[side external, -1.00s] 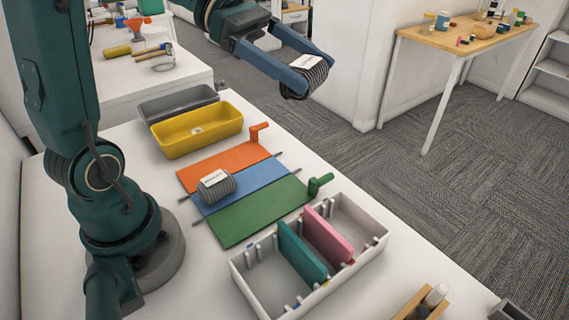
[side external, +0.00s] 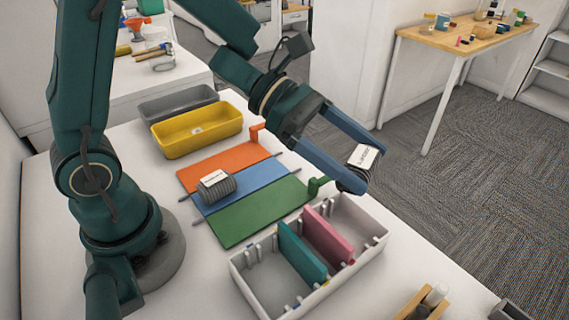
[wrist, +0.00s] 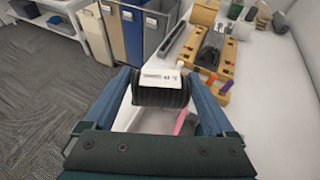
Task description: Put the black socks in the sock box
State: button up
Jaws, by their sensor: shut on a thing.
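My gripper (side external: 365,166) is shut on a rolled bundle of dark socks (wrist: 160,97) with a white label. The bundle is held in the air between the two blue fingers, beyond the box's far right end in the side view. The white box (side external: 373,247) stands on the table with a teal divider (side external: 302,252) and a pink divider (side external: 328,236) in it. I see no socks in its visible compartments. A second bundle, grey and ribbed with a white label (side external: 214,178), lies on the blue panel of the folding board (side external: 262,174).
A yellow bin (side external: 197,131) and a grey bin (side external: 178,101) stand behind the orange panel (side external: 222,160). The green panel (side external: 245,222) lies close to the box. A wooden holder (side external: 421,304) with bottles stands at the front right.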

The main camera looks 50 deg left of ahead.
jog(key=shift+f, duration=2)
jog(key=shift+f, duration=0.3)
jog(key=shift+f, duration=0.3)
jog(key=o, duration=1.2)
